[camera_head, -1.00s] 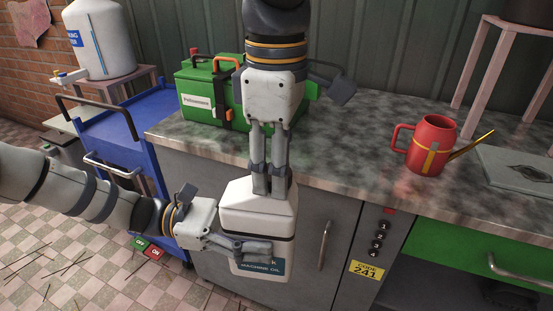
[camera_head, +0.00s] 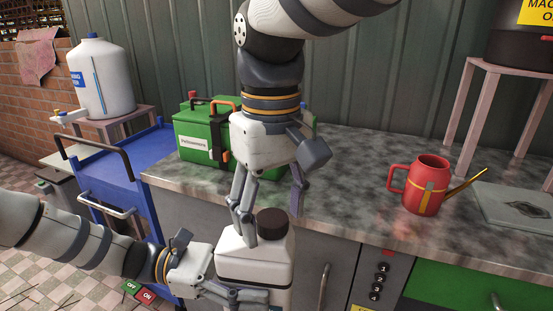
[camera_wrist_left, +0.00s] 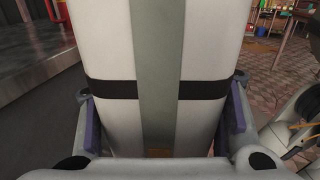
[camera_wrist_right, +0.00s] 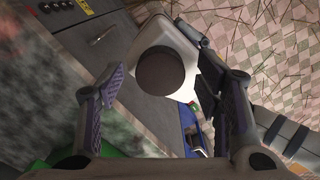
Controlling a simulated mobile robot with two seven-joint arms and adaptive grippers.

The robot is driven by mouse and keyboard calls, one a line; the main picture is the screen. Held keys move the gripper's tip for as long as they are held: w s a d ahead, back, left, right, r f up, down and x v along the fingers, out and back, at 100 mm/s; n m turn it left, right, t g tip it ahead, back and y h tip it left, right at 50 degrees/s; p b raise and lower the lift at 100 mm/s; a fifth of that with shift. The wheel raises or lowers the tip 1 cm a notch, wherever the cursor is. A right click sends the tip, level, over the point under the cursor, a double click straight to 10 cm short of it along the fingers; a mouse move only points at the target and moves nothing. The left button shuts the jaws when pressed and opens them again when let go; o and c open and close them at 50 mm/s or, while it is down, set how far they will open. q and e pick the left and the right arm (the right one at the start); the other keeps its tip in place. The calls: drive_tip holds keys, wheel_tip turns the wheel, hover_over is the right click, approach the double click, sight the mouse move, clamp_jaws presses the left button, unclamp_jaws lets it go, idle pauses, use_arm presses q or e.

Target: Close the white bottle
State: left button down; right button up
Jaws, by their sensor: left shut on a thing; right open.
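The white bottle (camera_head: 255,270) stands upright in front of the counter edge, with a dark brown round cap (camera_head: 273,223) on its top. Whether the cap is tight cannot be told. My left gripper (camera_head: 238,294) is shut around the bottle's body; its fingers flank the white body (camera_wrist_left: 160,60) in the left wrist view. My right gripper (camera_head: 270,214) is above the bottle with its fingers spread and empty. In the right wrist view the cap (camera_wrist_right: 160,74) shows between and beyond the open fingers, apart from them.
A red watering can (camera_head: 425,185) and a grey plate (camera_head: 515,205) are on the marble counter (camera_head: 345,165). A green box (camera_head: 200,135) stands behind my right gripper. The counter's middle is clear.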

wheel_tip(320, 180, up, 4)
drive_tip(key=shift+r, duration=0.25)
drive_tip(key=shift+c, duration=0.3)
drive_tip(key=n, duration=0.2)
drive_tip(key=shift+s+a+r+n, duration=0.15)
drive_tip(key=shift+r+n, duration=0.25)
drive_tip(key=n, duration=0.2)
drive_tip(key=r+n, duration=0.1)
drive_tip(key=n, duration=0.2)
drive_tip(key=shift+r+n, duration=0.3)
drive_tip(key=shift+r, duration=0.05)
drive_tip(key=n, duration=0.1)
drive_tip(key=r+n, duration=0.1)
drive_tip(key=shift+n, duration=0.4)
wheel_tip(320, 180, down, 8)
drive_tip(key=shift+f, duration=0.1)
